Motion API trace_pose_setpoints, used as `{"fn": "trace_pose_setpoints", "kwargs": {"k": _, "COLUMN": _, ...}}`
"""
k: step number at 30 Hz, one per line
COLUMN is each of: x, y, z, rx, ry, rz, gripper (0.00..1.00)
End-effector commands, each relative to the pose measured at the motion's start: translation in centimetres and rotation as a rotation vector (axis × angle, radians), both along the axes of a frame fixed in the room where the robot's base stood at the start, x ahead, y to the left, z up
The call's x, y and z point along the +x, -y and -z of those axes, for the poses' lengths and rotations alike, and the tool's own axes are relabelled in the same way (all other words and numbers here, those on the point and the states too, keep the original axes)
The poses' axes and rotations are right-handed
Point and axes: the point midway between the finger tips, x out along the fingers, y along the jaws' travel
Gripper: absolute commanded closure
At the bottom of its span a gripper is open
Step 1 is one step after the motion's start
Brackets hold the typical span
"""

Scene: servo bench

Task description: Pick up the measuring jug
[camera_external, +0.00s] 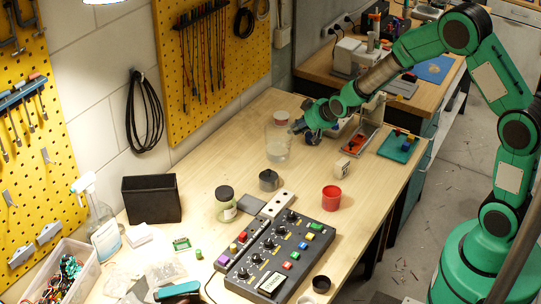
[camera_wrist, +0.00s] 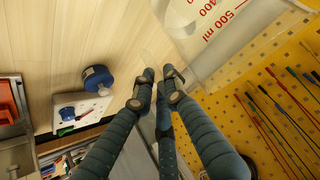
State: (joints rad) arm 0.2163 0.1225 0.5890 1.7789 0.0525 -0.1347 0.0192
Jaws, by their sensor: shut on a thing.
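The measuring jug (camera_external: 278,145) is a clear vessel toward the far end of the wooden bench, near the pegboard wall. Its clear wall (camera_wrist: 228,40) with red volume marks, including 500 ml, fills the upper right of the wrist view. My gripper (camera_external: 300,127) reaches it from the right, at its upper side. In the wrist view the fingertips (camera_wrist: 157,90) are close together and shut on a clear part of the jug, probably its handle, which is hard to make out. I cannot tell whether the jug's base touches the bench.
A red cup (camera_external: 331,198), a grey cup (camera_external: 268,181) and a small box (camera_external: 342,167) stand nearer. A control box (camera_external: 276,255) lies in front. A teal tray (camera_external: 398,147) lies at the right edge.

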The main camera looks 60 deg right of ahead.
Motion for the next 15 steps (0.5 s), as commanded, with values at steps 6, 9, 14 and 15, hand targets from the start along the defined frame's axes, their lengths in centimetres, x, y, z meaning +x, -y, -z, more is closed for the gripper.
{"fn": "trace_pose_setpoints", "kwargs": {"k": 6, "x": -0.9, "y": -0.2, "z": -0.3, "rx": -0.001, "ry": 0.002, "rz": 0.0, "gripper": 1.0}}
{"fn": "trace_pose_setpoints", "kwargs": {"k": 9, "x": -1.2, "y": -0.3, "z": -0.3, "rx": -0.001, "ry": 0.002, "rz": 0.0, "gripper": 1.0}}
{"fn": "trace_pose_setpoints", "kwargs": {"k": 14, "x": -1.5, "y": -0.3, "z": -0.3, "rx": 0.0, "ry": 0.002, "rz": 0.001, "gripper": 1.0}}
{"fn": "trace_pose_setpoints", "kwargs": {"k": 15, "x": -1.5, "y": -0.3, "z": -0.3, "rx": 0.0, "ry": 0.002, "rz": 0.001, "gripper": 1.0}}
